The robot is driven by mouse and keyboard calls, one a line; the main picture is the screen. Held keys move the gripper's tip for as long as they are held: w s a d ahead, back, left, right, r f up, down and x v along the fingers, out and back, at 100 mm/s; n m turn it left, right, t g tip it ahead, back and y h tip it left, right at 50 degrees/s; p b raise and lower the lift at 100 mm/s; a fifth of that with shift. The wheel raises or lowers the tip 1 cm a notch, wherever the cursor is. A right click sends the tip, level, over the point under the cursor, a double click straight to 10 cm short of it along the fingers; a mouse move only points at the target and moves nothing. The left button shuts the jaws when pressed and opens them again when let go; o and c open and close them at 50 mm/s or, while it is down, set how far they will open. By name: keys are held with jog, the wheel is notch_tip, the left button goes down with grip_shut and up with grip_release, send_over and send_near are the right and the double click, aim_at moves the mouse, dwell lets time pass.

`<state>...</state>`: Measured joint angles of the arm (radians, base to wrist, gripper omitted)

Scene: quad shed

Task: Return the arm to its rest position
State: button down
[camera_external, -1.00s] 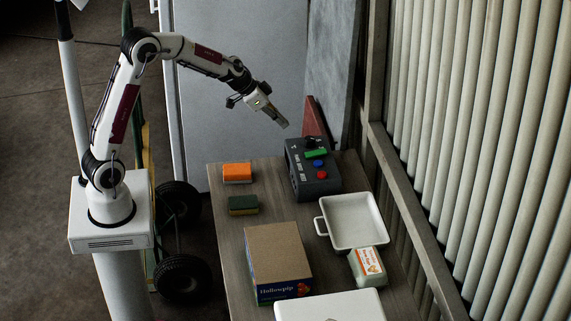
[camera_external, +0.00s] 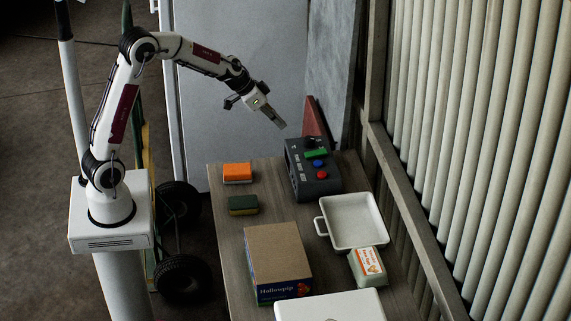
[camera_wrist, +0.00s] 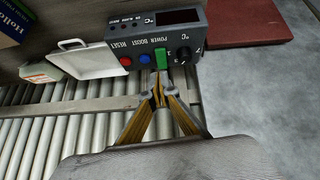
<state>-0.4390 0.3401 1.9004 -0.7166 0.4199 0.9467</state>
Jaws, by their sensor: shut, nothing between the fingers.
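My gripper (camera_external: 275,118) is shut and empty. It hangs in the air above the far end of the table, up and to the left of the dark control box (camera_external: 313,171). In the wrist view my closed fingertips (camera_wrist: 159,80) show in front of the control box (camera_wrist: 155,45). The box carries a green rocker switch (camera_external: 316,153), a blue button (camera_external: 319,163), a red button (camera_external: 321,174) and a black knob (camera_wrist: 184,54). A gap between fingers and box cannot be judged in the wrist view.
A ribbed wall (camera_external: 480,130) stands right. A grey cabinet (camera_external: 235,120) stands behind.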

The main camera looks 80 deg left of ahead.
jog(key=s+d+r, duration=0.3)
jog(key=s+d, duration=0.3)
jog(key=s, duration=0.5)
jog(key=s+d+r+g, duration=0.1)
jog(key=s+d+r, duration=0.2)
jog(key=s, duration=0.9)
jog(key=s+d+r+m, duration=0.1)
jog(key=s+d+r, duration=0.2)
jog(key=s+d, duration=0.6)
jog(key=s, duration=0.2)
jog(key=shift+s+d+g, duration=0.3)
jog(key=shift+d, duration=0.1)
jog(key=shift+r, duration=0.1)
dwell(1.8)
